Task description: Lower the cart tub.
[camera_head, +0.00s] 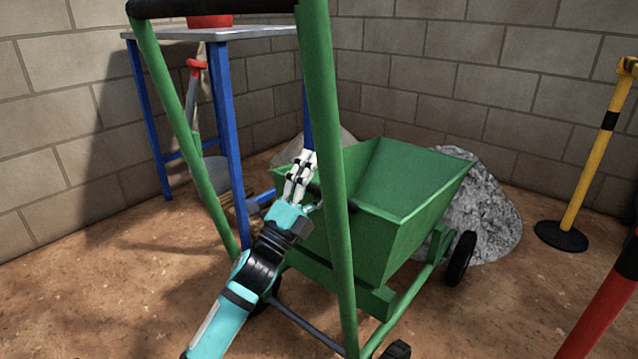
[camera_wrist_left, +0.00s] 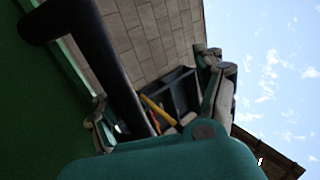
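The green cart tub (camera_head: 412,190) sits in a green wheeled frame with tall push bars (camera_head: 330,150). Its open top faces up and its rim looks slightly tilted. My left gripper (camera_head: 300,165) is at the tub's near-left side, reaching past a push bar. A short dark handle (camera_head: 316,189) shows beside it, partly hidden. In the left wrist view a thick black bar (camera_wrist_left: 105,70) runs beside a green surface (camera_wrist_left: 30,100) toward the gripper. The fingers (camera_wrist_left: 160,100) stand wide apart there, and I cannot tell whether they touch the bar. My right gripper is out of view.
A grey gravel heap (camera_head: 485,215) lies behind the cart. A blue-legged table (camera_head: 228,130) and a shovel (camera_head: 192,90) stand at the left. A yellow post (camera_head: 590,165) and a red post (camera_head: 600,315) stand at the right. Block walls close the back.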

